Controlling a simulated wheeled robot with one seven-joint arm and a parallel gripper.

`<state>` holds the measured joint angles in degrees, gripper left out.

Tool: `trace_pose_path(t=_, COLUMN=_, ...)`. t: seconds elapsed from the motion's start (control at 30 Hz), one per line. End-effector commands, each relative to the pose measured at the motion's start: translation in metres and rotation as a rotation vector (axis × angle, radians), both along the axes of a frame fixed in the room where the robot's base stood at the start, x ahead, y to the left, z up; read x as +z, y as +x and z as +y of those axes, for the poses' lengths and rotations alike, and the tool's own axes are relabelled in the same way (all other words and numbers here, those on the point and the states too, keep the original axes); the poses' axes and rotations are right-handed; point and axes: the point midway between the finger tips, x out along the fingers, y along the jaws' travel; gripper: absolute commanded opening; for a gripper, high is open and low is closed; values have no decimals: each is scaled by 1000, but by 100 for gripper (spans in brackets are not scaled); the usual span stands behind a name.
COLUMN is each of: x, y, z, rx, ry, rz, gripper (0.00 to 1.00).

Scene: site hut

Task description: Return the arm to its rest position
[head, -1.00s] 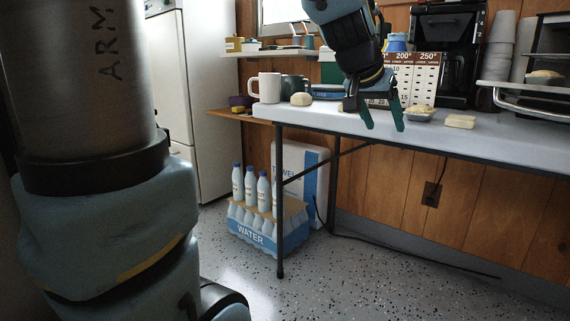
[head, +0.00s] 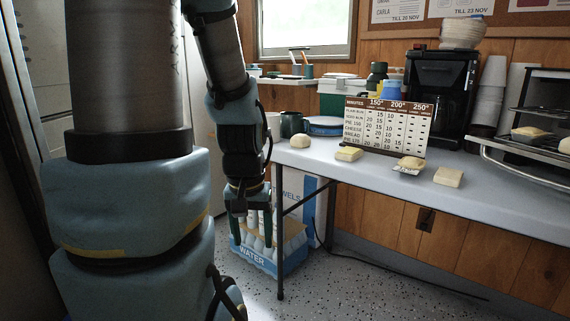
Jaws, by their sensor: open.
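My gripper (head: 249,219) hangs pointing down at the left of the table, in front of the water pack on the floor in the head view. Its two fingers are apart and nothing shows between them except the bottles behind. My arm comes down from the top of the picture, left of the table edge, with its upper parts large at the left. The arm hides part of the fridge side and of the table's left end.
The white table (head: 470,198) holds buns, a time chart (head: 388,125), a coffee maker (head: 440,90) and an open toaster oven (head: 535,130). A water pack (head: 262,255) stands on the speckled floor.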

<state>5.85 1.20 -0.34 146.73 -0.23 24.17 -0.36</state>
Motion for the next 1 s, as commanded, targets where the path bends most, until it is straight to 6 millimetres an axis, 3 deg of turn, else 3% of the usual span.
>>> trace_pose_path(t=0.03, x=34, y=0, z=0, rx=0, ry=0, rz=0, gripper=68)
trace_pose_path(t=0.6, x=212, y=0, z=0, rx=-1, ry=-1, rz=-1, gripper=68)
trace_pose_path(t=0.8, x=258, y=0, z=0, rx=-1, ry=-1, rz=-1, gripper=68)
trace_pose_path(t=1.0, x=274, y=0, z=0, rx=-1, ry=-1, rz=-1, gripper=68)
